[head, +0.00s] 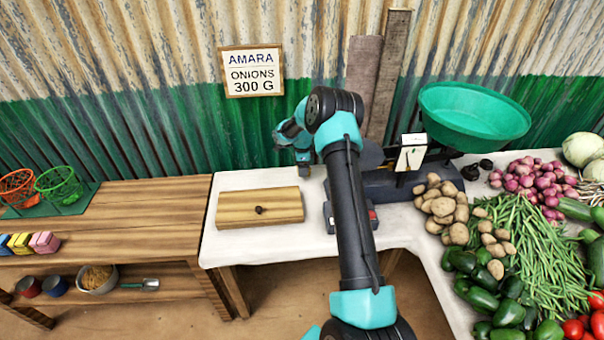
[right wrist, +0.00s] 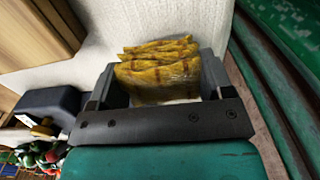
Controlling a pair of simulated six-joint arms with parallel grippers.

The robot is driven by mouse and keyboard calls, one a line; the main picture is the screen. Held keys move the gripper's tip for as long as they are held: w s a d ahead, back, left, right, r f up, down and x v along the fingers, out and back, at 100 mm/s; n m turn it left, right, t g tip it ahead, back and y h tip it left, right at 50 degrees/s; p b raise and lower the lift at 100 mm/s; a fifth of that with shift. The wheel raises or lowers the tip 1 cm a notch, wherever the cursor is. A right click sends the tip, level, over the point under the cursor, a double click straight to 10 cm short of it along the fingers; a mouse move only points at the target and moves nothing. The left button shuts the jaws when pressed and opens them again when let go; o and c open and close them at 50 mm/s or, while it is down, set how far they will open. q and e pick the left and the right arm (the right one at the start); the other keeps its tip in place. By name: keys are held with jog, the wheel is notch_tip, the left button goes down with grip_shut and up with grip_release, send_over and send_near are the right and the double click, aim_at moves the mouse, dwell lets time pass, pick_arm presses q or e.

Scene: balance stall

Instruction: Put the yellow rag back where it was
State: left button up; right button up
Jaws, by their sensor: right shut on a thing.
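The yellow rag (right wrist: 158,72) shows in the right wrist view as a folded, bunched cloth with reddish stripes. My right gripper (right wrist: 162,80) is shut on it, with one grey finger on each side. Pale tabletop lies behind the rag. In the head view my right gripper (head: 305,168) is over the back of the white table, between the wooden box and the scale. The rag is hidden there, and I cannot tell whether it touches the table. My left gripper is not in view.
A lidded wooden box (head: 258,208) sits left of the gripper. The scale with its green pan (head: 475,112) stands to the right, partly behind my arm. Potatoes (head: 440,204) and other vegetables fill the right side. The corrugated wall (head: 170,120) is close behind.

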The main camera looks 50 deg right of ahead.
aim_at(302, 178)
jog(key=shift+f, duration=0.15)
jog(key=shift+f, duration=1.75)
jog(key=o, duration=0.9)
jog(key=shift+f, duration=0.15)
notch_tip(302, 178, up, 12)
jog(key=shift+r, duration=0.2)
